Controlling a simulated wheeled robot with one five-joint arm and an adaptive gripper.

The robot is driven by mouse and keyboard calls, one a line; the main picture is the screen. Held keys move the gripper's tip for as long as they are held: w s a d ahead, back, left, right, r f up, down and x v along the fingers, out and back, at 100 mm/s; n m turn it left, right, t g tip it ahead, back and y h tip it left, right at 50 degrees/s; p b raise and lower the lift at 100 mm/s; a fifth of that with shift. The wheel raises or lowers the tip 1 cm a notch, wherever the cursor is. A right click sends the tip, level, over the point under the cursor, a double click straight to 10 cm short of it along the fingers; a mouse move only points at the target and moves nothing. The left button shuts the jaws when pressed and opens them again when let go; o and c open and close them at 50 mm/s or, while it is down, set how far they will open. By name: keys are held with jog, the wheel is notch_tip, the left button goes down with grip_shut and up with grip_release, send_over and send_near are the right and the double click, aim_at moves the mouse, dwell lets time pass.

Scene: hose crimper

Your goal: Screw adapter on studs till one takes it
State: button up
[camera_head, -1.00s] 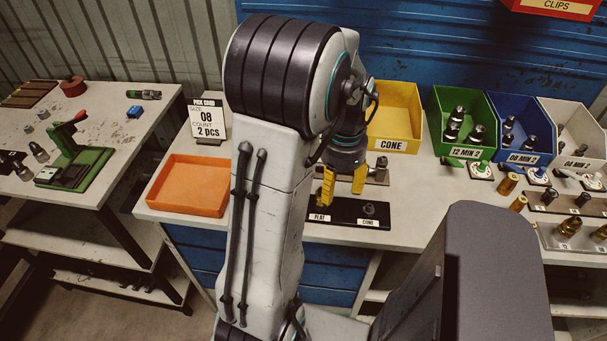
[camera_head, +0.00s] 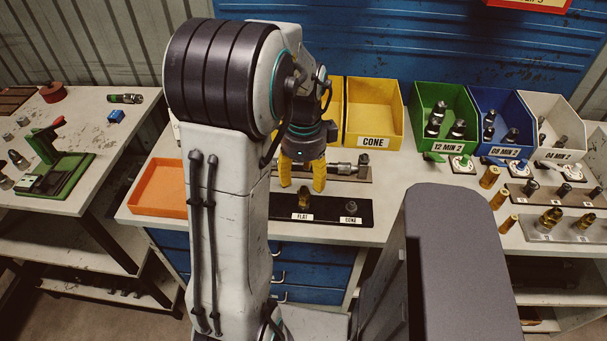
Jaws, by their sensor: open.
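A black board (camera_head: 333,216) on the bench carries two stud places labelled FLAT and CONE. A small brass-coloured adapter (camera_head: 304,198) stands upright at the FLAT place; whether it is threaded on or only resting there I cannot tell. The CONE stud (camera_head: 351,207) stands to its right with nothing visible on it. My gripper (camera_head: 302,184) points down with its yellow fingers apart and nothing between them. Its fingertips show just above and behind the adapter in the picture, apart from it.
A brown plate with a metal fitting (camera_head: 345,168) lies behind the board. An orange tray (camera_head: 158,188) is at left. Yellow CONE (camera_head: 375,141), green (camera_head: 441,150), blue and white bins line the back. Several brass fittings stand at right. A green press (camera_head: 58,170) stands on the left table.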

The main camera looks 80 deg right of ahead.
aim_at(304, 192)
jog(key=shift+f+m, duration=0.3)
jog(key=shift+f, duration=3.4)
grip_shut()
